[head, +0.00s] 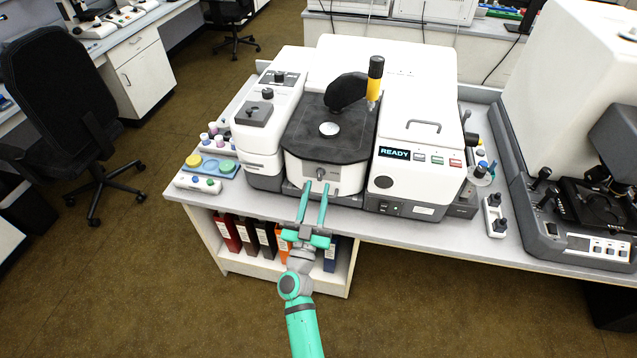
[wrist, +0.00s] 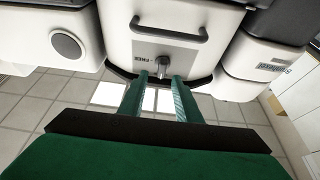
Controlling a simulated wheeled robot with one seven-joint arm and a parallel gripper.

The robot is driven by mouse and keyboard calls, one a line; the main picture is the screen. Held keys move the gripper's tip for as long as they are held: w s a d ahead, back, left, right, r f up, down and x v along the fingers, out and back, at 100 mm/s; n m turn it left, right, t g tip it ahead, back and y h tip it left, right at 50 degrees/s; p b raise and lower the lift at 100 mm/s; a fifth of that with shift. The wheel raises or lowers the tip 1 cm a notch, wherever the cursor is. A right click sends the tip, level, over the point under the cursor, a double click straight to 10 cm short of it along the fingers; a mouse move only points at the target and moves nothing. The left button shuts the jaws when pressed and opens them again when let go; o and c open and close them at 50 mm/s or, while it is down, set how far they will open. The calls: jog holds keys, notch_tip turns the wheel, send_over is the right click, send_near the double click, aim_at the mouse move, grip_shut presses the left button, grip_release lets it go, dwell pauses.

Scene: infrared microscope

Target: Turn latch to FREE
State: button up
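In the wrist view the fingertips (wrist: 160,77) lie on either side of the latch's line; contact cannot be told.
A bar handle (wrist: 168,30) is on the same panel near the latch. The right housing has a READY display (head: 394,153). A tray of colored lids (head: 212,166) is at the left. Binders (head: 247,236) stand under the table. A small holder (head: 494,216) stands right.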

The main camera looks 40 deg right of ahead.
aim_at(319, 176)
jog(key=shift+x, duration=1.55)
jog(key=shift+w+a, duration=0.1)
grip_shut()
